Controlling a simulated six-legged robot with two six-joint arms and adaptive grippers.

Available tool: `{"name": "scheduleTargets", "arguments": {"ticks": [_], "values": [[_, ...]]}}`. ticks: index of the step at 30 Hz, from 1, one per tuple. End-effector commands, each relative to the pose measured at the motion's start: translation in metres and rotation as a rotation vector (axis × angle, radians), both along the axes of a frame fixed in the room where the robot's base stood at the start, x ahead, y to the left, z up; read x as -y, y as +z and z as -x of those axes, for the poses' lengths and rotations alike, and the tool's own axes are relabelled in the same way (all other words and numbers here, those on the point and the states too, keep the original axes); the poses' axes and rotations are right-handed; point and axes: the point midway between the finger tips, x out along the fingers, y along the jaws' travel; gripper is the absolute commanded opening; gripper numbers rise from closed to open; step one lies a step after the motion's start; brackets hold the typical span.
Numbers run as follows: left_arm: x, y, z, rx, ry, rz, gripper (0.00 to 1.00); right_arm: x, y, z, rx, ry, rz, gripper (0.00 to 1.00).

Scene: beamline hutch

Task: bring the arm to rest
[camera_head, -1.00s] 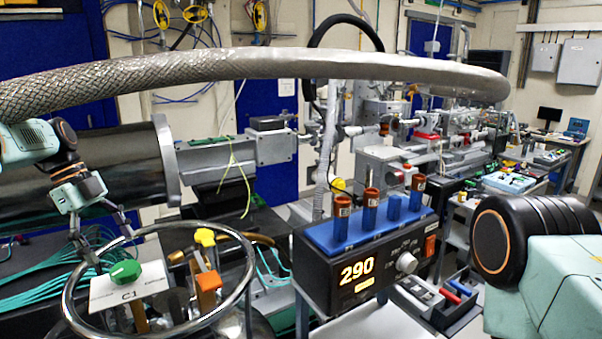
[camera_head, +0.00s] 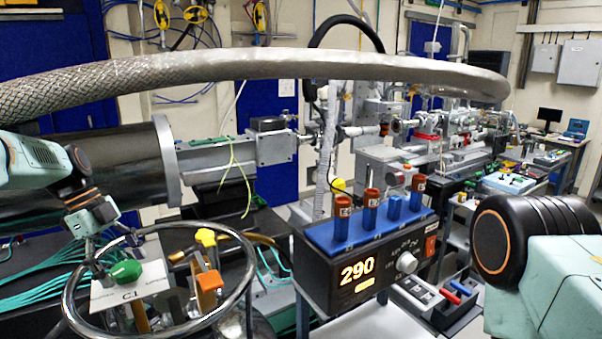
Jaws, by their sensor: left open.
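My left arm (camera_head: 38,160) comes in from the left, pale green with dark joints. My left gripper (camera_head: 108,255) is open, pointing down over the left part of the chrome ring (camera_head: 245,285), close to the green knob (camera_head: 126,271) and the white C1 card (camera_head: 128,292). I cannot tell whether a finger touches the ring or knob. No object shows between its fingers. My right arm (camera_head: 545,250) shows only as a black joint and pale green link at the lower right; its gripper is out of view.
Inside the ring stand a yellow knob (camera_head: 206,237) and an orange block (camera_head: 210,282). A braided hose (camera_head: 250,63) arches across the top. A heater block (camera_head: 345,270) reading 290 holds several capped vials. A dark cylinder (camera_head: 100,165) lies behind my left arm.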

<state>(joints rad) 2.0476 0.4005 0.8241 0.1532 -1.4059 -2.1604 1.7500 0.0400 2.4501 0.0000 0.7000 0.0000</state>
Motion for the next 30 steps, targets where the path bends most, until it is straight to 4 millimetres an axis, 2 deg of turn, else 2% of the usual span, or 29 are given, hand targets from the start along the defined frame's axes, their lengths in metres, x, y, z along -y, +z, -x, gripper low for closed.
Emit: {"name": "scheduleTargets", "arguments": {"ticks": [13,30], "values": [[-0.001,0.003,0.002,0.004,0.378,0.002,0.79,0.0,-0.015,0.0,0.0,0.0,0.0,0.4],[0.0,0.004,0.004,0.003,0.831,0.001,0.79,0.0,-0.012,0.0,0.0,0.0,0.0,0.4]]}}
